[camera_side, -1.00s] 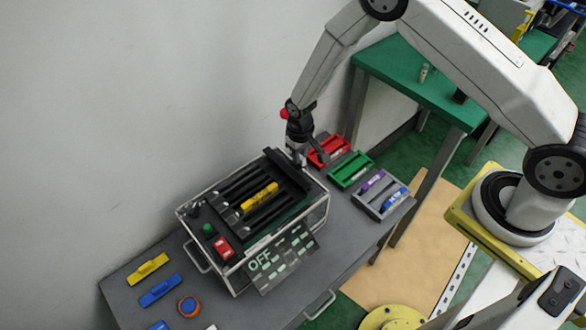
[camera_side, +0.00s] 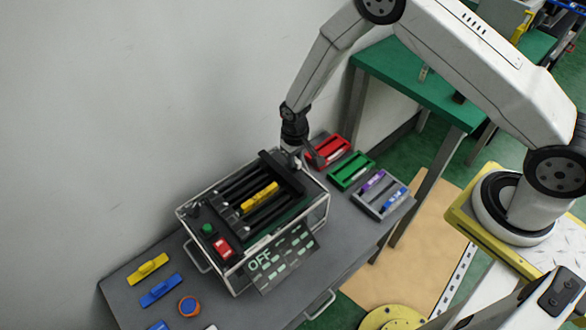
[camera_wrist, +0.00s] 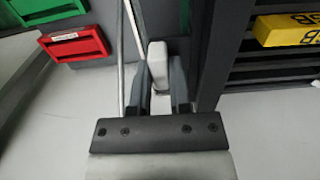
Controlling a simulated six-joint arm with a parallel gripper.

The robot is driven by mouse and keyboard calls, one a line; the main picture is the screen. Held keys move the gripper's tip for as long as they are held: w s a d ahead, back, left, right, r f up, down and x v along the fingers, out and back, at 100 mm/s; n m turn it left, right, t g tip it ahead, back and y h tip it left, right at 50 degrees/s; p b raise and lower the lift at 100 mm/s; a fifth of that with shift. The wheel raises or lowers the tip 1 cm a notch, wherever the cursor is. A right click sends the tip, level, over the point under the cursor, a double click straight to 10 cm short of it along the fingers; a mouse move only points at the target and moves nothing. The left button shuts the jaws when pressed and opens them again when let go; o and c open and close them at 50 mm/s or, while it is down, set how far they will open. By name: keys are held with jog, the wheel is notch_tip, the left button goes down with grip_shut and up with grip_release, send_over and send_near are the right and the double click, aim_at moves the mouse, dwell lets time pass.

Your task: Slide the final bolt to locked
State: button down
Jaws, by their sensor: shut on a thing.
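A machine in a clear-sided case (camera_side: 319,213) stands on the grey table, with black rails on top. A yellow block (camera_side: 260,196) lies on the rails; it also shows in the wrist view (camera_wrist: 287,30). A black crossbar (camera_side: 281,174) spans the rails at the right end. My gripper (camera_side: 292,150) is at the far end of this crossbar. In the wrist view it is shut on a pale grey upright handle (camera_wrist: 157,58), which I take for the bolt. In the side view the gripper hides the bolt.
A red tray (camera_side: 329,151), a green tray (camera_side: 351,171) and a grey tray (camera_side: 381,194) with purple and blue pieces sit right of the machine. A panel reading OFF (camera_side: 280,258) leans at its front. Yellow and blue pieces lie left. A wall rises behind.

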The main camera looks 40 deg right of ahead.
jog(key=shift+a, duration=1.95)
jog(key=c, duration=0.6)
grip_release()
jog(key=shift+o, duration=0.2)
jog(key=shift+r, duration=0.1)
jog(key=shift+r, duration=3.85)
